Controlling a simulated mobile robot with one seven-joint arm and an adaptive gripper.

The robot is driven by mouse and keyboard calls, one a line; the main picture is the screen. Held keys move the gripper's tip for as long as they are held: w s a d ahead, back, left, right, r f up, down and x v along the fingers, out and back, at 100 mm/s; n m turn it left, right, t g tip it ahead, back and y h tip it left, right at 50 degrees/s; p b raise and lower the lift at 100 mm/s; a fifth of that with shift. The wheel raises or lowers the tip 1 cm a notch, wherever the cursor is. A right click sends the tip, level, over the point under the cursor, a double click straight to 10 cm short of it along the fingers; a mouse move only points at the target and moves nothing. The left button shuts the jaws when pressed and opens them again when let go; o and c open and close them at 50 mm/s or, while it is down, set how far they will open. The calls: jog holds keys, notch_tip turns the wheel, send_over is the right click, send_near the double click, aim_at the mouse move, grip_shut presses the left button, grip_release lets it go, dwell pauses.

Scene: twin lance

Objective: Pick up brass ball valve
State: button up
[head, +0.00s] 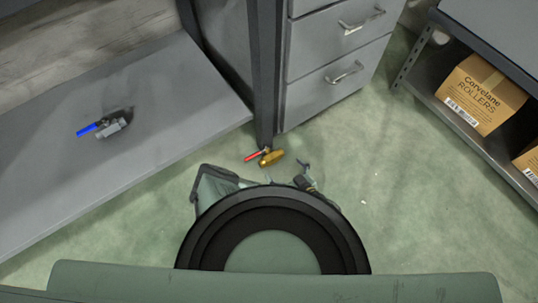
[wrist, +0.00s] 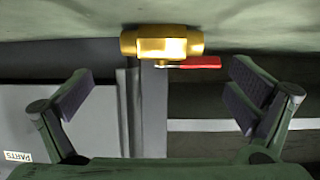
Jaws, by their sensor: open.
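The brass ball valve (head: 271,158) has a gold body and a red lever. In the head view it lies on the green floor near the foot of a dark post, just beyond the end of my arm. In the wrist view the valve (wrist: 162,45) shows near the top centre, its body lying crosswise and its red lever pointing right. My gripper (wrist: 162,92) is open, with its two fingers wide apart on the left and right. The valve lies between their directions, ahead of the fingertips and apart from them. Nothing is between the fingers.
A grey valve with a blue lever (head: 112,124) lies on a grey shelf (head: 50,190) at left. A drawer cabinet (head: 325,85) and a dark post (head: 266,75) stand behind the brass valve. A rack at right holds a Corvelane Rollers box (head: 482,95). Green floor (head: 400,190) is open at right.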

aim_at(273, 158)
jog(key=x, duration=0.2)
jog(key=shift+w+a+f, duration=0.15)
jog(key=shift+w, duration=0.05)
jog(key=x, duration=0.2)
jog(key=b+x, duration=0.2)
jog(key=x, duration=0.1)
jog(key=shift+w+a, duration=0.3)
jog(key=shift+a, duration=0.05)
jog(key=shift+c, duration=0.6)
jog(key=shift+r, duration=0.25)
jog(key=c, duration=1.5)
jog(key=shift+c, duration=0.2)
jog(key=shift+s, duration=0.1)
